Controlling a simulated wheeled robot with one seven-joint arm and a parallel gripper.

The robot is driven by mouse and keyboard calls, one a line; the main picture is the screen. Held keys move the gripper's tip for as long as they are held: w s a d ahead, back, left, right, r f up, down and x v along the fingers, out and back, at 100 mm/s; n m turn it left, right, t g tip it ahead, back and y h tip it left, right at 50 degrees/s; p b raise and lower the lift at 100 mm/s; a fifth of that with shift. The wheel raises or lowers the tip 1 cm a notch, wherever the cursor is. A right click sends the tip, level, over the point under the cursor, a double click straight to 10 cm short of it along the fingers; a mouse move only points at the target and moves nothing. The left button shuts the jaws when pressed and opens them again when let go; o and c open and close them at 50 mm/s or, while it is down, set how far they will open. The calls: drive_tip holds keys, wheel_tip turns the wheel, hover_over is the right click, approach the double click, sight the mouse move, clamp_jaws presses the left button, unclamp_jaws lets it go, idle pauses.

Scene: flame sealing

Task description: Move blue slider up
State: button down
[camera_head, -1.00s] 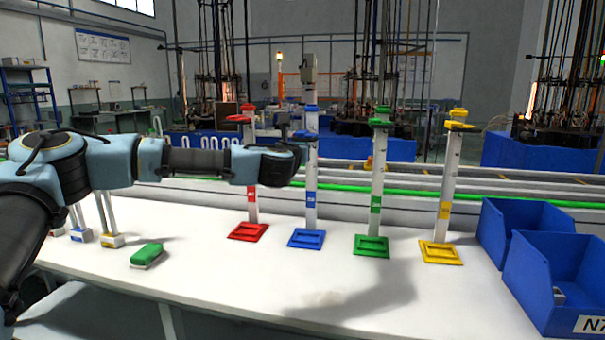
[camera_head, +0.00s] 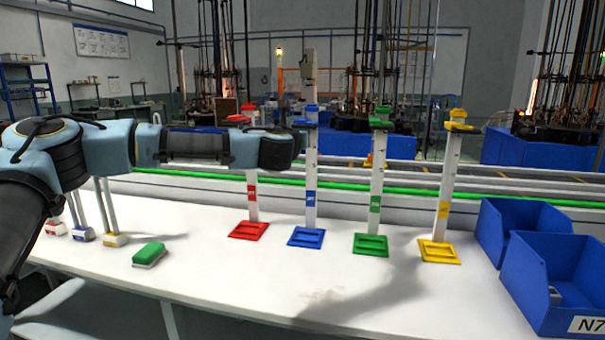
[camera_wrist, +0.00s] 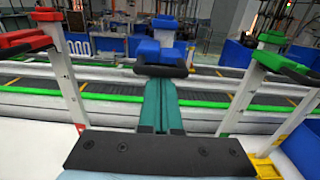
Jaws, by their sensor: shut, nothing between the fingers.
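The blue stand (camera_head: 311,212) is upright on the white table, second from left in the row of stands. Its blue slider (camera_head: 306,124) is high on the post, just below the blue top cap (camera_head: 312,108). In the wrist view the blue slider (camera_wrist: 160,56) is straight ahead, with a dark lower front edge. My gripper (camera_head: 299,137) is at the slider, at or just under its near side. In the wrist view my gripper (camera_wrist: 162,84) has its teal fingers together and empty, with tips at the slider's dark edge. Exact contact is hidden.
A red stand (camera_head: 248,231) is left of the blue one; a green stand (camera_head: 371,245) and yellow stand (camera_head: 439,251) are right. Their sliders are high. A green-topped block (camera_head: 149,254) lies at the front left. Blue bins (camera_head: 552,290) are at the right. The table's front middle is clear.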

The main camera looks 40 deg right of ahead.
drive_tip(key=shift+f+b, duration=0.7)
drive_tip(key=shift+b, duration=0.25)
drive_tip(key=shift+a, duration=0.1)
drive_tip(key=b+v, duration=0.3)
drive_tip(key=v, duration=0.7)
idle(0.4)
